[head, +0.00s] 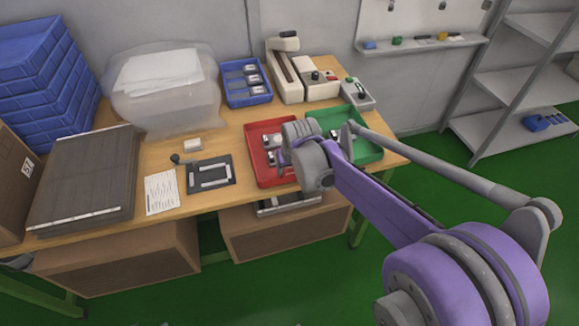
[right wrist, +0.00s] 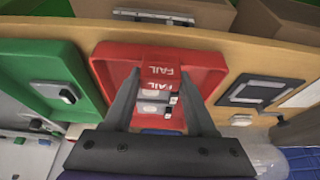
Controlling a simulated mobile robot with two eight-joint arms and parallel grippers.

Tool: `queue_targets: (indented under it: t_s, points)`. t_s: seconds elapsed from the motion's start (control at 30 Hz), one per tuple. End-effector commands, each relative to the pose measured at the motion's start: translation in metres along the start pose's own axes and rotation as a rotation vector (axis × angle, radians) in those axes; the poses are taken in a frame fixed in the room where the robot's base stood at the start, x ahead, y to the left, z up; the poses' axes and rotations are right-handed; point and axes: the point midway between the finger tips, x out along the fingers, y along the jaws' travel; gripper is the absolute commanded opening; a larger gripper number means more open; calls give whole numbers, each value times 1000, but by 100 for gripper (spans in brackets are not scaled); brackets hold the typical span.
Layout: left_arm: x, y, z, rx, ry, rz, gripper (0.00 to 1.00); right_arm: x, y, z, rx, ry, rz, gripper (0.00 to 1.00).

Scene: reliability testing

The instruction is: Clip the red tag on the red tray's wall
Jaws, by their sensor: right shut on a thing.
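The red tray (head: 262,179) lies on the wooden table, left of the green tray, with small dark-and-white devices in it. In the right wrist view the tray (right wrist: 112,62) lies ahead of my right gripper (right wrist: 161,78). The gripper's fingers are shut on the red tag (right wrist: 161,70), which has white FAIL lettering and sits near the tray's front wall. I cannot tell whether the tag touches the wall. In the head view my right gripper (head: 284,157) is over the red tray, and its own wrist hides the tag.
The green tray (head: 368,152) stands right of the red one. A dark board (head: 223,167), a paper sheet (head: 161,192) and a blue bin (head: 237,98) are to the left. Testing machines (head: 288,82) stand behind. Cardboard boxes (head: 120,255) are below the table's front edge.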

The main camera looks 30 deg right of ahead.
Motion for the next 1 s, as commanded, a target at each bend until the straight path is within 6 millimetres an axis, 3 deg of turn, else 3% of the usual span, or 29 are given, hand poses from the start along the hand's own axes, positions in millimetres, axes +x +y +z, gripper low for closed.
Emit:
queue_targets:
  t_s: [0.5, 0.53, 0.7, 1.0]
  points:
    - [4, 0, 2, 0, -1, 0, 50, 6, 0, 2, 0, 0, 0, 4]
    - [4, 0, 2, 0, -1, 0, 50, 6, 0, 2, 0, 0, 0, 58]
    - [4, 0, 2, 0, -1, 0, 50, 6, 0, 2, 0, 0, 0, 89]
    - [3, 0, 2, 0, -1, 0, 50, 5, 0, 2, 0, 0, 0, 92]
